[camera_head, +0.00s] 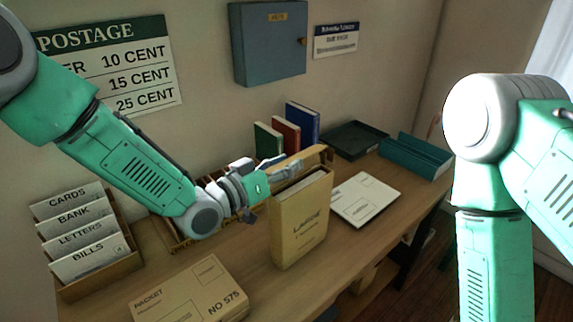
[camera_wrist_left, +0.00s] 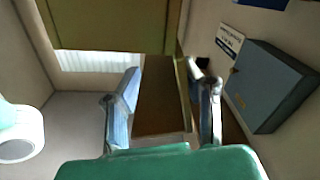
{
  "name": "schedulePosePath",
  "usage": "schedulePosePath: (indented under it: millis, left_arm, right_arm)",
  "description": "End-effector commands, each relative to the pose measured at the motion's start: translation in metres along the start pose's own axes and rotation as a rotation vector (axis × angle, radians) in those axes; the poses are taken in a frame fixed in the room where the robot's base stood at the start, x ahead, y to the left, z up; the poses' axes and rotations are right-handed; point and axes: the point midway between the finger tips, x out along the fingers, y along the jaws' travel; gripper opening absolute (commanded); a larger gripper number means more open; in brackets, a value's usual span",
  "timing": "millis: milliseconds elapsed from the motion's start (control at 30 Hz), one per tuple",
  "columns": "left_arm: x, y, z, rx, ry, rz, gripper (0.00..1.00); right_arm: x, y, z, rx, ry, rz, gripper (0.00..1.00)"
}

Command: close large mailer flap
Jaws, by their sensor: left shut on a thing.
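The large mailer (camera_head: 300,222), a tan upright box marked LARGE, stands near the desk's front edge. Its flap (camera_head: 316,154) shows as a tan strip raised at the back of its top. My left gripper (camera_head: 288,170) is at the mailer's top, its fingers at the flap's left part and partly covering it. In the left wrist view a brown panel, seemingly the flap (camera_wrist_left: 162,98), lies between the two fingers (camera_wrist_left: 165,100), which are shut on it. My right arm hangs at the right; its gripper is out of view.
A packet box (camera_head: 190,292) lies at front left, beside a card sorter (camera_head: 128,262). A white flat mailer (camera_head: 364,199) lies right of the large mailer. A blue key cabinet (camera_head: 268,45) hangs above.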

Motion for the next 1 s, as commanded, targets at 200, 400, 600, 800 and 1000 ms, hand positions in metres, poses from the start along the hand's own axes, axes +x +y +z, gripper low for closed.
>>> schedulePosePath:
  millis: [200, 400, 600, 800, 1000]
  left_arm:
    - [-0.003, -0.001, 0.008, -0.005, -0.017, -0.004, 0.04]
    - [-0.002, -0.001, 0.006, -0.004, -0.013, -0.003, 0.50]
    - [-0.001, 0.001, 0.003, -0.001, -0.007, -0.001, 0.50]
    - [-0.015, 0.000, 0.002, -0.002, -0.007, -0.003, 0.50]
    - [-0.057, -0.001, 0.002, -0.005, -0.008, -0.004, 0.50]
  right_arm:
    - [0.000, 0.000, 0.000, 0.000, 0.000, 0.000, 0.47]
    - [0.000, 0.000, 0.000, 0.000, 0.000, 0.000, 0.47]
    - [0.000, 0.000, 0.000, 0.000, 0.000, 0.000, 0.47]
    - [-0.001, 0.000, 0.003, 0.000, 0.003, 0.000, 0.47]
    - [-0.001, 0.000, 0.003, 0.000, 0.003, 0.000, 0.47]
